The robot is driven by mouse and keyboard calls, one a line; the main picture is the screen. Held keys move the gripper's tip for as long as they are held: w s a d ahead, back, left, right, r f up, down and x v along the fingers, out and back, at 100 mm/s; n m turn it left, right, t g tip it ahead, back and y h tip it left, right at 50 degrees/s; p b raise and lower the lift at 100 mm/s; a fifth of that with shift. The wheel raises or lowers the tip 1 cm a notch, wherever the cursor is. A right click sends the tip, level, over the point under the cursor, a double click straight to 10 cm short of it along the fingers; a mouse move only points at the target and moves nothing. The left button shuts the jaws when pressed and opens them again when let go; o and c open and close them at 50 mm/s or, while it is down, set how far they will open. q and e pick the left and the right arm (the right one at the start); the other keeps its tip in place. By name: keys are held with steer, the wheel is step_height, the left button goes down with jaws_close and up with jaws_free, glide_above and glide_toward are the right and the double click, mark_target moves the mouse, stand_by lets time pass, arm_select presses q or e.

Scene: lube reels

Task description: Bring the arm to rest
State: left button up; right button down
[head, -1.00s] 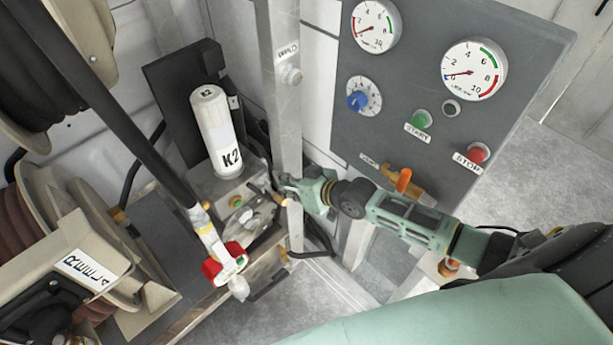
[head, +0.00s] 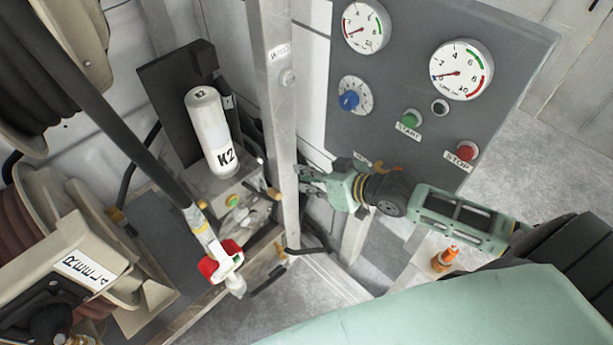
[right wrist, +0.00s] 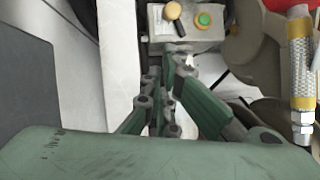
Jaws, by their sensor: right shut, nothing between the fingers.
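My right arm comes in from the right in the head view. Its green gripper (head: 304,180) is shut and empty, at the right side of the grey upright post (head: 276,120), in front of the lower part of the control panel. I cannot tell whether it touches the post. In the right wrist view, the gripper fingers (right wrist: 172,92) are close together, below a small box (right wrist: 186,28) with a green button and a black-and-yellow knob. My left gripper is not in view.
The grey control panel (head: 400,120) with gauges and buttons stands behind the right arm. The white K2 cylinder (head: 212,130) stands left of the post. Hose reels (head: 40,225) and a red-and-white nozzle (head: 222,262) are at left. Open floor (head: 530,170) shows at right.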

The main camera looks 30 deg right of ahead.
steer(key=s+a+f+g+h, duration=0.1)
steer(key=s+a+f+g, duration=0.15)
steer(key=s, duration=0.25)
steer(key=s+a+f+g+h, duration=0.1)
steer(key=s+a, duration=0.2)
steer(key=s, duration=0.2)
steer(key=s+d+f+m+g+h, duration=0.1)
steer(key=s+d+g+h, duration=0.1)
steer(key=s, duration=0.5)
steer(key=s+d+g+h, duration=0.2)
steer(key=s, duration=0.5)
step_height(320, 180, down, 26)
steer(key=s+g, duration=0.1)
steer(key=s+d+f+g, duration=0.1)
steer(key=s+d+f, duration=0.1)
steer(key=s+f, duration=1.4)
steer(key=shift+s+d, duration=0.3)
steer(key=shift+s, duration=0.25)
